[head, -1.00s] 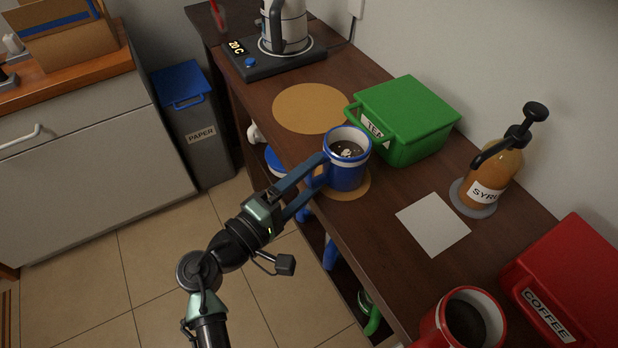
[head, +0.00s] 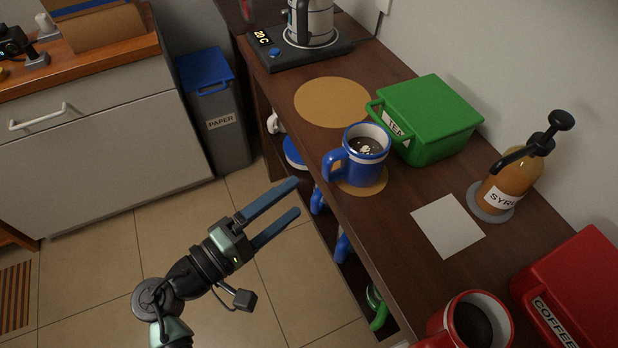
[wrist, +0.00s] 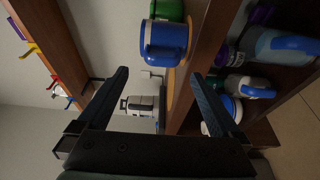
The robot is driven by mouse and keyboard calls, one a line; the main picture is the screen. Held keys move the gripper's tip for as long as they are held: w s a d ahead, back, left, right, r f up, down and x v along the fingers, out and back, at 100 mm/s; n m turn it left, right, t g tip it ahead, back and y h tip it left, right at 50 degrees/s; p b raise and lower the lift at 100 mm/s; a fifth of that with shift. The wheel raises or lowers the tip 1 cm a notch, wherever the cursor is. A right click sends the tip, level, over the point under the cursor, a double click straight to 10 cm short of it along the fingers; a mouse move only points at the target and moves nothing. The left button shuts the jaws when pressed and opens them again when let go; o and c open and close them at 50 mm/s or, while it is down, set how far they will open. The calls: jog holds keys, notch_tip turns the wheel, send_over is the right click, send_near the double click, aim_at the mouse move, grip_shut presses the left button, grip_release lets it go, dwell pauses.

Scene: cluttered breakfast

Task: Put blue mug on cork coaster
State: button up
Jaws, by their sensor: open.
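The blue mug (head: 366,167) has a white band at its rim and dark contents. It stands upright on the small round cork coaster (head: 372,188), whose front edge shows beneath it; its handle points left toward my arm. My gripper (head: 298,198) is open and empty, off the counter's front edge, left of and apart from the mug. In the wrist view the mug (wrist: 165,38) is at the top, beyond and above the open fingers (wrist: 165,97).
A green tea box (head: 428,115) stands right behind the mug. A larger cork mat (head: 334,102), a kettle base (head: 300,52), a white square (head: 447,226), a syrup bottle (head: 513,175) and a red mug (head: 474,325) share the counter. Shelves below hold several mugs.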

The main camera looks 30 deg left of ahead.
jog(key=v, duration=0.2)
jog(key=shift+s+a, duration=0.1)
jog(key=shift+s, duration=0.2)
jog(key=shift+w, duration=0.1)
jog(key=w+d+r+m+y, duration=0.1)
jog(key=w+d+r+m, duration=0.2)
jog(key=w+r, duration=0.35)
jog(key=w+d+r+m+t+y, duration=0.15)
jog(key=w+r+m, duration=0.25)
jog(key=r, duration=0.5)
jog(key=w+d+r+m+y, duration=0.25)
jog(key=w+d+r, duration=0.2)
jog(key=r, duration=0.35)
jog(key=s+d+r+m+t, duration=0.1)
jog(key=s+d+r+t, duration=0.2)
jog(key=r, duration=0.6)
jog(key=s+d+r+m+t, duration=0.2)
jog(key=s+r, duration=0.3)
jog(key=r, duration=0.4)
jog(key=s+d+r+m+t+y, duration=0.1)
jog(key=s+d+r+t, duration=0.3)
jog(key=r, duration=0.4)
jog(key=shift+d+r, duration=0.4)
jog(key=shift+d, duration=0.05)
